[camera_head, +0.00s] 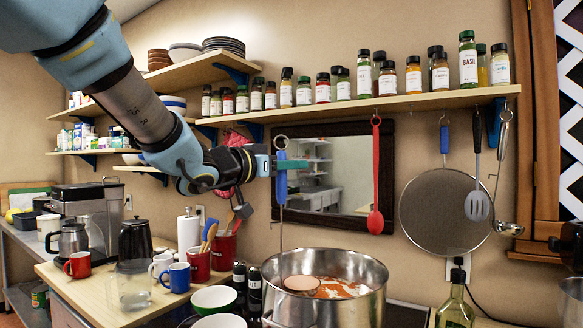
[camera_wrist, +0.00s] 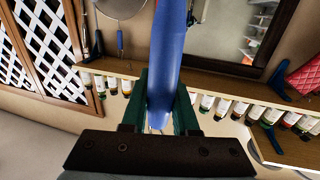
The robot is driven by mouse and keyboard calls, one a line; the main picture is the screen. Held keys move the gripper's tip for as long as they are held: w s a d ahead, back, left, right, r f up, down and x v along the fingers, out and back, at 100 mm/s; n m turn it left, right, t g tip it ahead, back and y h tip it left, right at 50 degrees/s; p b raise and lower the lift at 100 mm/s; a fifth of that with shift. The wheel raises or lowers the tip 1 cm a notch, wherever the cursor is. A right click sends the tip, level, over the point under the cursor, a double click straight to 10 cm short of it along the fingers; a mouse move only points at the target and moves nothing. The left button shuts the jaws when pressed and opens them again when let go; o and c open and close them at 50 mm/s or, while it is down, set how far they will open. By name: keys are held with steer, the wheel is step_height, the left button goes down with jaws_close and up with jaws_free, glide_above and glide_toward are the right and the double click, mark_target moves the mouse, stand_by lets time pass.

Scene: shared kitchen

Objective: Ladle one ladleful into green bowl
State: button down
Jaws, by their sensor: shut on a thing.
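My gripper (camera_head: 281,166) is shut on the blue handle of the ladle (camera_head: 281,188), which hangs upright. The blue handle (camera_wrist: 172,50) also fills the middle of the wrist view, between the green fingers. The ladle's thin shaft runs down into the large steel pot (camera_head: 372,278). Its round pinkish-brown head (camera_head: 302,284) shows inside the pot, by the orange-red soup with pale bits (camera_head: 338,288). I cannot tell how full the head is. A green bowl (camera_head: 214,299) with a pale inside stands left of the pot. My gripper is well above the pot.
Another bowl (camera_head: 218,322) is cut off by the lower edge. Two dark grinders (camera_head: 254,286) stand between bowls and pot. Mugs (camera_head: 177,278) and a glass jar (camera_head: 133,284) are farther left. A bottle (camera_head: 455,308) stands right. Utensils, including a red spoon (camera_head: 375,221), hang behind.

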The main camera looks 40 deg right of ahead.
step_height(320, 180, up, 10)
steer(key=p, duration=0.4)
stand_by(0.4)
stand_by(0.6)
